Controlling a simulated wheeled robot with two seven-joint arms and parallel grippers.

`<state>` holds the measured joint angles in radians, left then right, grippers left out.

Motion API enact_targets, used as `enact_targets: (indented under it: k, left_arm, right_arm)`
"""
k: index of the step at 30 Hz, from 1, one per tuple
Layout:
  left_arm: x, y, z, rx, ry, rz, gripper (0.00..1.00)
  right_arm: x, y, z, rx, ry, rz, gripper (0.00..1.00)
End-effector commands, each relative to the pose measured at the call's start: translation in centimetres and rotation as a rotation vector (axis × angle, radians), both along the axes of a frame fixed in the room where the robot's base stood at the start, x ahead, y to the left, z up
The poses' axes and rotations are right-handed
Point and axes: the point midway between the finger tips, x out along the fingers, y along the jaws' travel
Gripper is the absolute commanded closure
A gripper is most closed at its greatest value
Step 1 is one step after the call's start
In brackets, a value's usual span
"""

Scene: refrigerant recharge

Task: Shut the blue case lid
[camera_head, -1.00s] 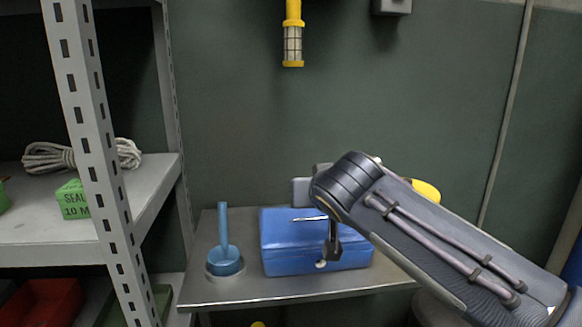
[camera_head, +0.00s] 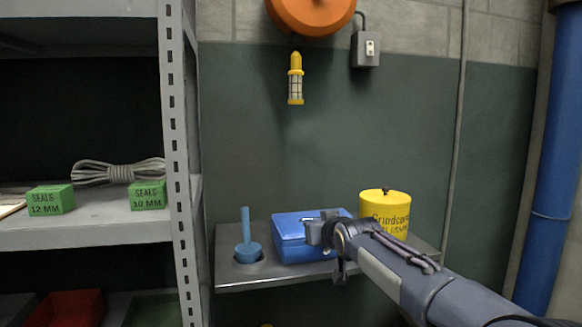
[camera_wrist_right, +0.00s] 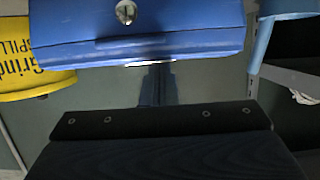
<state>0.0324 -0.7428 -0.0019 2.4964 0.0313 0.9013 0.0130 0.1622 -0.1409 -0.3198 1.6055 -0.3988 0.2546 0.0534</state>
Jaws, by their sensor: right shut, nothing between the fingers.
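The blue case (camera_head: 294,243) stands on the grey metal side table. Its lid (camera_head: 298,217) lies down over the base; I cannot tell whether it sits fully flush. My right arm comes in from the right and covers the case's right part. My right gripper (camera_head: 340,271) is shut and empty, pointing down at the case's front right. In the right wrist view the case (camera_wrist_right: 200,25) fills the top, with a silver latch (camera_wrist_right: 126,12). There the narrow shut fingers (camera_wrist_right: 158,85) reach toward the case edge; contact is unclear. My left gripper is out of view.
A yellow bucket (camera_head: 384,212) stands behind right. A grey shelf post (camera_head: 178,160) rises at the left. A yellow lamp (camera_head: 296,80) hangs above. The table's front edge (camera_head: 270,284) is bare.

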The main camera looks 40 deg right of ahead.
Motion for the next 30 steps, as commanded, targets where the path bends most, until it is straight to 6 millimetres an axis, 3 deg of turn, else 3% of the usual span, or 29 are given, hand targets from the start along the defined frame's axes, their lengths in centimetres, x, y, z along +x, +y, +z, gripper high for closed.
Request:
enact_targets:
  k: [1, 14, 20, 30]
  left_arm:
    - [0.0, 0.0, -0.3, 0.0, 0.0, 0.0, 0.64]
    - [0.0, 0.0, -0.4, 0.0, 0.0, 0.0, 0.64]
    - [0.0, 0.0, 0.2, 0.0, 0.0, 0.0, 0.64]
    - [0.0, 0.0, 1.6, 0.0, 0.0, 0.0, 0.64]
  right_arm:
    - [-0.2, -0.2, -2.9, 0.026, 0.061, -0.006, 1.0]
    - [-0.3, -0.4, -3.0, 0.021, 0.057, -0.01, 1.0]
    - [-1.2, 0.4, -2.0, 0.017, 0.048, -0.01, 1.0]
    - [-4.9, 3.8, 1.5, -0.006, 0.004, -0.002, 1.0]
